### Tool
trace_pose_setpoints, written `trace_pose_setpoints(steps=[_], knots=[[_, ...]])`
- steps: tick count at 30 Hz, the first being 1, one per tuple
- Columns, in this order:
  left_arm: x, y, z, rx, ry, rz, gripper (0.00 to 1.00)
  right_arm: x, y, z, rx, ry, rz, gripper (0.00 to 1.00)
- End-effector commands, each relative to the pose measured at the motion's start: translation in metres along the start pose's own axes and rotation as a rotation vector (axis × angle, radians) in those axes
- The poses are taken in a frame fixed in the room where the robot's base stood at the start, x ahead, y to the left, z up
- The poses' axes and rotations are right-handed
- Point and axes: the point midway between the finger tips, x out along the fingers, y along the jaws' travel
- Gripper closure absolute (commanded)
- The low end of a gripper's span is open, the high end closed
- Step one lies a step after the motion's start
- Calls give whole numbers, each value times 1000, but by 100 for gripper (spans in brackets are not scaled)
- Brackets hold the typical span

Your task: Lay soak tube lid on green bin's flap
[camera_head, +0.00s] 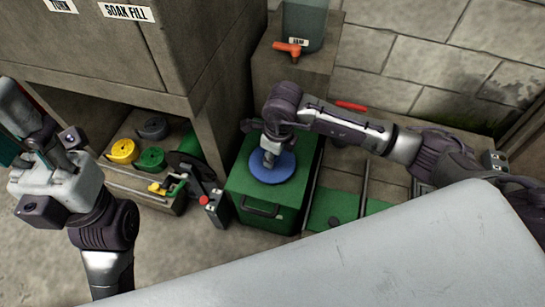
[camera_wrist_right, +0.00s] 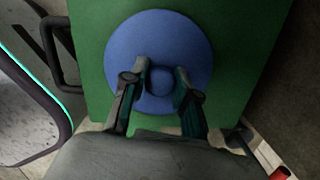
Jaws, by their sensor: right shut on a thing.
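The soak tube lid (camera_head: 285,170) is a round blue disc with a knob in its middle. It is flat over the green bin's flap (camera_head: 240,181), within its edges; I cannot tell for sure whether it touches. In the right wrist view the lid (camera_wrist_right: 158,35) covers much of the green flap (camera_wrist_right: 245,50). My right gripper (camera_head: 268,160) is above the lid, shut on its knob. In the right wrist view its fingers (camera_wrist_right: 160,85) are on either side of the knob. My left gripper (camera_head: 35,140) is at the far left, away from the bin, its jaws unclear.
A stone cabinet labelled "SOAK FILL" (camera_head: 125,13) stands left of the bin, with yellow (camera_head: 122,150), grey and green coils on its lower shelf. Behind the bin is a stone pedestal with a clear container and orange tap (camera_head: 288,48). A block wall (camera_head: 410,60) closes the back.

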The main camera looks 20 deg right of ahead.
Motion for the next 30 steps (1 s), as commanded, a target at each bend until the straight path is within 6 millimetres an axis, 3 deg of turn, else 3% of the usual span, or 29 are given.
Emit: trace_pose_setpoints(steps=[11, 12, 16, 25, 30], knots=[[0, 0, 0, 1, 7, 3, 60, 4, 0, 0, 0, -1, -1, 100], [2, 0, 0, 1, 9, 4, 60, 3, 0, 0, 0, -1, -1, 65], [2, 0, 0, 1, 9, 3, 60, 3, 0, 0, 0, -1, -1, 46], [4, 0, 0, 0, 10, 3, 60, 1, 0, 0, 0, -1, -1, 46], [2, -1, -2, -3, -22, -9, 60, -21, -2, 1, -1, -2, -4, 46]])
